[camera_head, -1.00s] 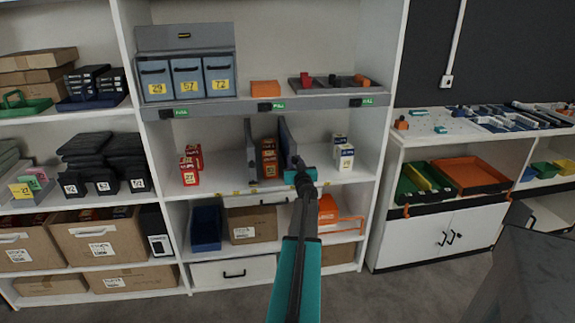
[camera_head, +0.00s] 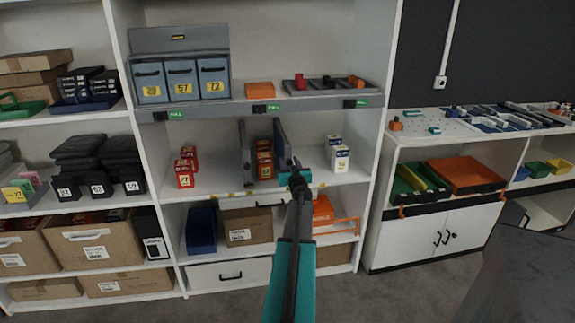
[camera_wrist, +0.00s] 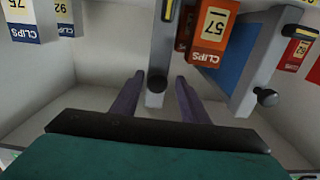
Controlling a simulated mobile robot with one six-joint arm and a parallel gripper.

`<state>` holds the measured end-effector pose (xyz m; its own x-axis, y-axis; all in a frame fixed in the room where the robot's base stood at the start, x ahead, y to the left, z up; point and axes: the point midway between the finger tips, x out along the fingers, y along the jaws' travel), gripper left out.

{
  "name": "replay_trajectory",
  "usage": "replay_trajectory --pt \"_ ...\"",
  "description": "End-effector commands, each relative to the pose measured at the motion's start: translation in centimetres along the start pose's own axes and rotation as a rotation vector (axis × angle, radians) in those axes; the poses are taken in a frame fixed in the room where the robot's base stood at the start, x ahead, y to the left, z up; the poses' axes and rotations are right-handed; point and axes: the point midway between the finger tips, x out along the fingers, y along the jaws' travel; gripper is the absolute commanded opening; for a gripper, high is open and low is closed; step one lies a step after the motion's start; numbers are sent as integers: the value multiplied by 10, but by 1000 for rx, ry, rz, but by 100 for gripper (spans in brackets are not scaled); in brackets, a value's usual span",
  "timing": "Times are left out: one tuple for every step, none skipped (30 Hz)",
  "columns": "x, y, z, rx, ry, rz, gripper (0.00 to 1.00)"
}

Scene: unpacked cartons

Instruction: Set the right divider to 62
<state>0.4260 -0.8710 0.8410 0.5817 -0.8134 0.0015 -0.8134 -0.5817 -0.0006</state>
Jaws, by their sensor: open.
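The right divider (camera_head: 281,142) is an upright dark grey plate on the middle shelf, right of the orange clip boxes (camera_head: 264,160). In the wrist view, which is turned over, its plate (camera_wrist: 165,40) ends in a dark round knob (camera_wrist: 155,91). My gripper (camera_wrist: 159,84) is open, with one purple-grey finger on each side of this knob; I cannot tell whether either touches it. In the head view my gripper (camera_head: 297,170) is at the divider's front end, partly hidden by my arm. The left divider (camera_head: 245,153) stands left of the orange boxes.
Blue-and-white boxes (camera_head: 340,157) stand right of the right divider, with a gap between. Red boxes (camera_head: 185,172) stand left of the left divider. Small yellow tags (camera_head: 248,193) run along the shelf's front edge, too small to read. A shelf with bins (camera_head: 183,78) is above.

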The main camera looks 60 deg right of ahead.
Motion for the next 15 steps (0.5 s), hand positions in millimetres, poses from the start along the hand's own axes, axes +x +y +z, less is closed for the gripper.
replay_trajectory --pt "-3 0 0 0 0 0 40" --pt "-5 0 0 0 0 0 40" --pt "-7 0 0 0 -1 1 40" --pt "-9 0 0 0 -1 1 40" --pt "-12 0 0 0 -1 1 40" --pt "-15 0 0 0 -1 1 40" --pt "-18 0 0 0 -1 1 40" --pt "-20 0 0 0 -1 1 40" --pt "-24 0 0 0 -1 1 40" --pt "-27 0 0 0 -1 1 40" --pt "-30 0 0 0 -1 1 40" --pt "-34 0 0 0 -1 1 40" --pt "-37 0 0 0 -1 1 40" --pt "-40 0 0 0 -1 1 40" --pt "-44 0 0 0 -1 1 40"
